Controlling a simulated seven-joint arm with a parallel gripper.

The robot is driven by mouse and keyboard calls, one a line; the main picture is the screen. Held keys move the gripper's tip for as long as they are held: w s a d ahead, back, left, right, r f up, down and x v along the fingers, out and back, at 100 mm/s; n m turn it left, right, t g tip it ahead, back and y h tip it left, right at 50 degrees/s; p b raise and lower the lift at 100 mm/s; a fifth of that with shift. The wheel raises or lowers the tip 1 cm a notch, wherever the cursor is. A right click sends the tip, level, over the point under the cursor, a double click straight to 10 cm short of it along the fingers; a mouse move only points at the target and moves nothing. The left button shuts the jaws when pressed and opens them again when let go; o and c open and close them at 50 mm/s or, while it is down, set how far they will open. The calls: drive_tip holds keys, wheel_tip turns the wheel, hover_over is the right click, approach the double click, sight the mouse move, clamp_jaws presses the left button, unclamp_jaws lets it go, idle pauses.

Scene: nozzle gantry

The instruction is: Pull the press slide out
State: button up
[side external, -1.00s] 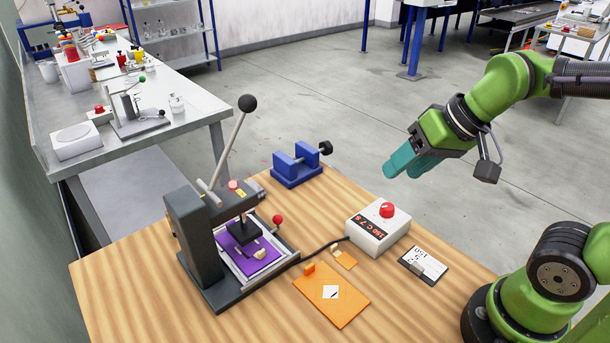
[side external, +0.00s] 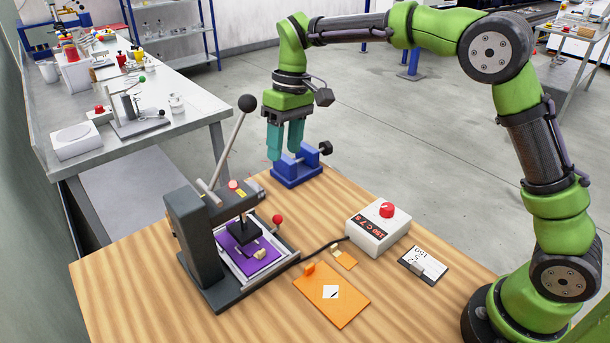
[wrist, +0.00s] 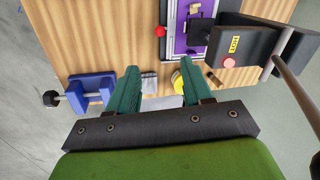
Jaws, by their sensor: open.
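The grey press (side external: 190,240) stands on the wooden table, its long lever with a black ball leaning up. Its slide (side external: 285,247) is a pale tray with a purple pad (side external: 264,264) and a small tan piece on it, partly under the dark press head. A red ball knob (side external: 277,219) stands at the slide's side; the knob also shows in the wrist view (wrist: 160,31). My gripper (side external: 284,152) is open and empty, pointing down near the blue clamp, above and behind the press. In the wrist view my gripper (wrist: 158,72) has its fingers apart, short of the knob.
The blue clamp (side external: 296,170) stands at the table's back edge, close by my fingers. The press lever (side external: 230,150) rises left of my gripper.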

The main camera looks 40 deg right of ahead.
drive_tip(key=a+f, duration=0.1)
drive_tip(key=f, duration=0.4)
drive_tip(key=a+f, duration=0.1)
drive_tip(key=f, duration=0.5)
drive_tip(key=a+f, duration=0.1)
drive_tip(key=f, duration=0.4)
drive_tip(key=shift+s+a+f, duration=0.1)
drive_tip(key=shift+s+f, duration=0.1)
drive_tip(key=shift+s, duration=0.1)
clamp_jaws()
